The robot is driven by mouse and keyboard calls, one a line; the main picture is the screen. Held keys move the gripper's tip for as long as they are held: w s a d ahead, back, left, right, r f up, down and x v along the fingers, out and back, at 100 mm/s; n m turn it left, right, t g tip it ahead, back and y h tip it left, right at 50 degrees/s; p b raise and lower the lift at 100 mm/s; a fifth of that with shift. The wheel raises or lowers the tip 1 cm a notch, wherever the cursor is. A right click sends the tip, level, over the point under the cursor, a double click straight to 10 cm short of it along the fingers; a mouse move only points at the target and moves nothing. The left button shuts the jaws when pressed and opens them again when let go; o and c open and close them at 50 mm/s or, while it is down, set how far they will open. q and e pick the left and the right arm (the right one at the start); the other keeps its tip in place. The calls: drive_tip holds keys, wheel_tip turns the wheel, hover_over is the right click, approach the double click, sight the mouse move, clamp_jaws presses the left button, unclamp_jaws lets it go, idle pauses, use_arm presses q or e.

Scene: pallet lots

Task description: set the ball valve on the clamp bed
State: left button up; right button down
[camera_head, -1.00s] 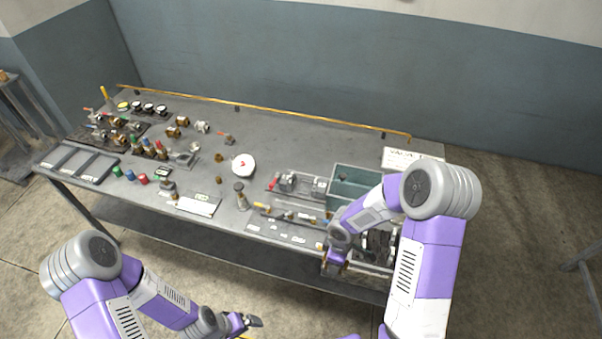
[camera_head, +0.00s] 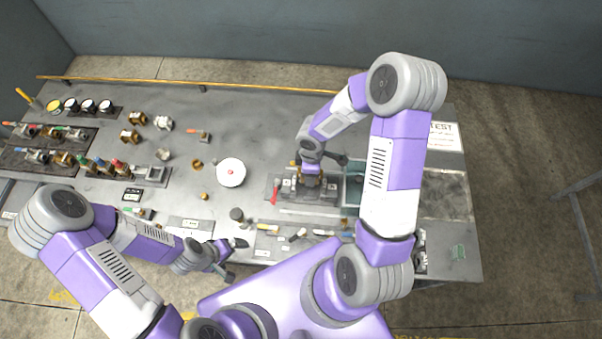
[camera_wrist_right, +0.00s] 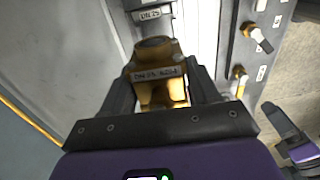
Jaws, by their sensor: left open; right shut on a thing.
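My right gripper (camera_head: 308,188) is over the clamp bed (camera_head: 272,188), a dark plate with grey blocks and a red handle. In the right wrist view my right gripper (camera_wrist_right: 160,95) is shut on the brass ball valve (camera_wrist_right: 158,62), which carries a white label. My left gripper (camera_head: 234,257) is open and empty at the table's front edge.
A teal bin (camera_head: 352,190) stands right of the clamp bed, partly behind my right arm. A white round dish (camera_head: 231,172) stands to the left. Several valves and fittings fill the table's left side. Tools and small labels lie along the front.

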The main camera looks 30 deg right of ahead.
use_arm(q)
drive_tip(key=shift+w+f+b, duration=0.25)
drive_tip(key=shift+f+b, duration=0.6)
drive_tip(key=shift+b, duration=0.05)
use_arm(e)
drive_tip(key=f, duration=1)
drive_tip(key=shift+w, duration=0.25)
use_arm(q)
drive_tip(key=shift+f, duration=0.1)
drive_tip(key=shift+f+b, duration=0.7)
drive_tip(key=shift+b, duration=0.1)
use_arm(e)
drive_tip(key=shift+f, duration=0.6)
drive_tip(key=shift+c, duration=1.4)
unclamp_jaws()
drive_tip(key=shift+s, duration=0.1)
use_arm(q)
drive_tip(key=shift+r, duration=0.15)
use_arm(e)
drive_tip(key=shift+r, duration=0.15)
